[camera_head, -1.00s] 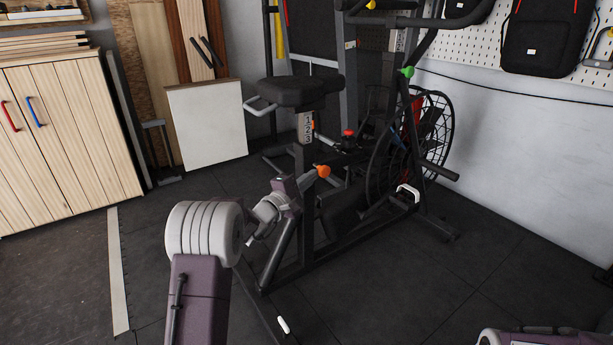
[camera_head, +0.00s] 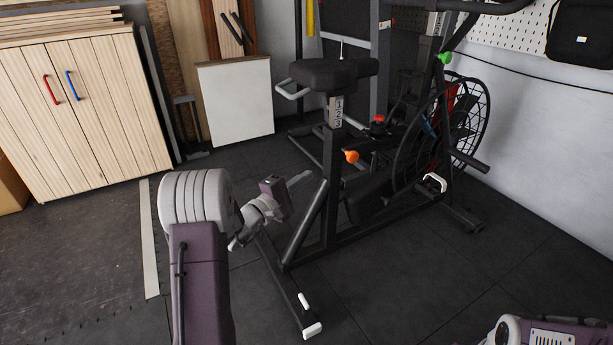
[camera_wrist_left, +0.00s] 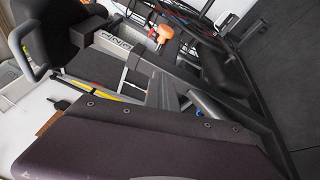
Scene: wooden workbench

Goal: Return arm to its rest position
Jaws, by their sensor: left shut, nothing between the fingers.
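My left arm comes in from the bottom left of the head view, with a purple link and a ribbed grey joint. Its left gripper (camera_head: 299,178) is held out over the floor, in front of the exercise bike's frame as seen from the head. It is shut and holds nothing. In the left wrist view, a purple part of my own arm fills the lower left and hides part of the scene. Only a piece of my right arm shows at the bottom right of the head view; its gripper is out of the picture.
A black exercise bike (camera_head: 332,195) with a fan wheel stands just beyond the left gripper; it also shows in the left wrist view (camera_wrist_left: 235,112). A wooden cabinet (camera_head: 95,125) and a white board (camera_head: 236,102) stand behind. The dark floor (camera_head: 415,290) at the front right is clear.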

